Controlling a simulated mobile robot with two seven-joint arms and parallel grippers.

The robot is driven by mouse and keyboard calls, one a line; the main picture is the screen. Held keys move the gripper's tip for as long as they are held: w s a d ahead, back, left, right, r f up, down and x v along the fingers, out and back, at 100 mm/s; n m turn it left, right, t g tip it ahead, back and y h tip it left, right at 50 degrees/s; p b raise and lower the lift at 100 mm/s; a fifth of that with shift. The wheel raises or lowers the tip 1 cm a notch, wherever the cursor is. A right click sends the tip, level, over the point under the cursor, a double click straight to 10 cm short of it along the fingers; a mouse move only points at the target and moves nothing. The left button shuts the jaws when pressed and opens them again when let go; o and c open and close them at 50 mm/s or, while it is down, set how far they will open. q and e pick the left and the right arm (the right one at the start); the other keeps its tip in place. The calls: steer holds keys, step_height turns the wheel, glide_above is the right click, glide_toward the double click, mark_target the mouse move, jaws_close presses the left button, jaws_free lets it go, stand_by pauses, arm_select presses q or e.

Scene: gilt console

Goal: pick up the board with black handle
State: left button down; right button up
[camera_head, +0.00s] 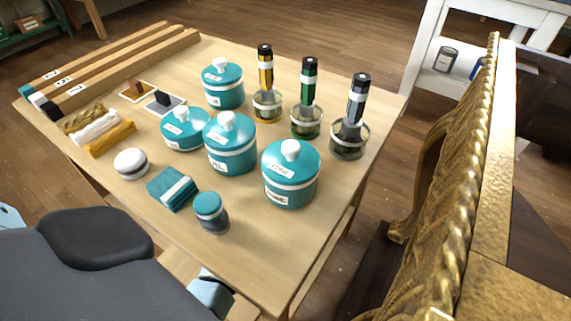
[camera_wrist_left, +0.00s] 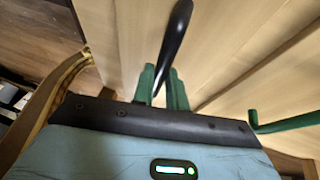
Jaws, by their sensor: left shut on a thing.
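In the head view, a small pale board with a black handle (camera_head: 164,102) lies flat on the wooden table's far left part, handle up. A similar board with a brown handle (camera_head: 136,91) lies beside it, farther back. In the left wrist view, my left gripper (camera_wrist_left: 163,88) has green fingers shut on a black curved thing (camera_wrist_left: 176,38). Only a slim black bar of it shows, and its other end is hidden. I cannot tell whether it belongs to a board. My left gripper's fingers do not show clearly in the head view. My right gripper is not in view.
Several teal jars (camera_head: 231,147) crowd the middle of the table (camera_head: 255,258). Bottles in glass cups stand at the right. Long wooden bars (camera_head: 125,62) lie at the back left. A gilt carved piece (camera_head: 435,220) stands right of the table. The front table corner is bare.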

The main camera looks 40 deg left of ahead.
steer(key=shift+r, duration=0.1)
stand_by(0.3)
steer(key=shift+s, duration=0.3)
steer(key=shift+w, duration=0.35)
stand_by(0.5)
arm_select(q)
steer(key=shift+w+r, duration=0.1)
steer(key=shift+r, duration=0.1)
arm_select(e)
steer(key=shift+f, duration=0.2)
